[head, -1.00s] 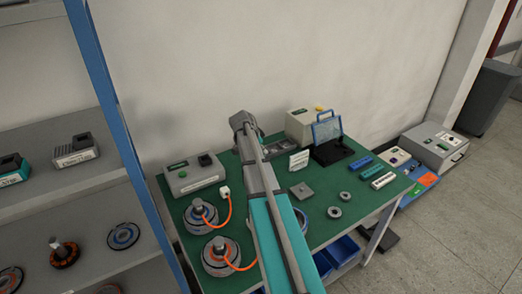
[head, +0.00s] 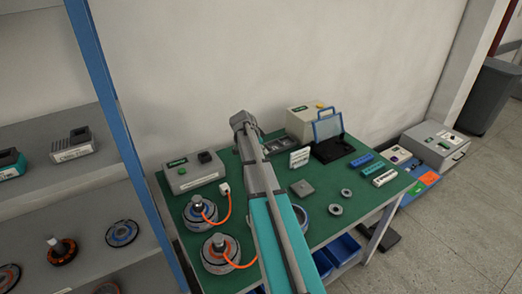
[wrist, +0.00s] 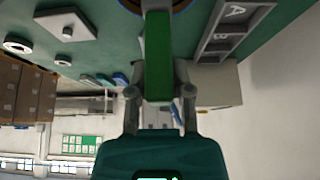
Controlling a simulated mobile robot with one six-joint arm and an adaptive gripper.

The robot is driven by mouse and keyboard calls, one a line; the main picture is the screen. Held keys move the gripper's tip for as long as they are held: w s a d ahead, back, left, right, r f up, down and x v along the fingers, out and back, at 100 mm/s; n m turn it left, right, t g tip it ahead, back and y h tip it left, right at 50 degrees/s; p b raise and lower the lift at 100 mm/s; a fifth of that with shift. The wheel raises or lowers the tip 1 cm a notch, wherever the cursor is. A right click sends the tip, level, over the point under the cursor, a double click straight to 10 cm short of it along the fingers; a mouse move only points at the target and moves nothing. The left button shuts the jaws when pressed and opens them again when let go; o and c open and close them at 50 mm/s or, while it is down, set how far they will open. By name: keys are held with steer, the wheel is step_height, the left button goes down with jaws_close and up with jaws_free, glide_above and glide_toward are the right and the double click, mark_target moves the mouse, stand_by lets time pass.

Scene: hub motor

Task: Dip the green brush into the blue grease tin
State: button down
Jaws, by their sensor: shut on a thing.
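My gripper (wrist: 158,80) is shut on the green brush (wrist: 158,55), seen in the wrist view with its green handle between the fingers. The brush's far end runs toward the top edge, where its tip cannot be made out. A round rim with a brownish inside (wrist: 155,4) is cut off there, beyond the brush; I cannot tell if they touch. In the head view a blue round rim, likely the blue grease tin (head: 307,212), shows partly behind my arm. My arm hides the gripper and brush there.
The green table (head: 330,215) holds two motors with orange cables (head: 220,250), a grey box (head: 190,172), a square plate (head: 302,188), rings and an open black case (head: 330,150). A lettered tray (wrist: 232,25) lies near the gripper. Shelves (head: 60,185) stand left.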

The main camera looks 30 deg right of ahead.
steer(key=shift+f+b, duration=1.6)
steer(key=shift+f, duration=0.15)
steer(key=shift+r, duration=0.1)
steer(key=shift+r+p, duration=4.15)
steer(key=shift+p, duration=0.1)
steer(key=shift+s, duration=0.1)
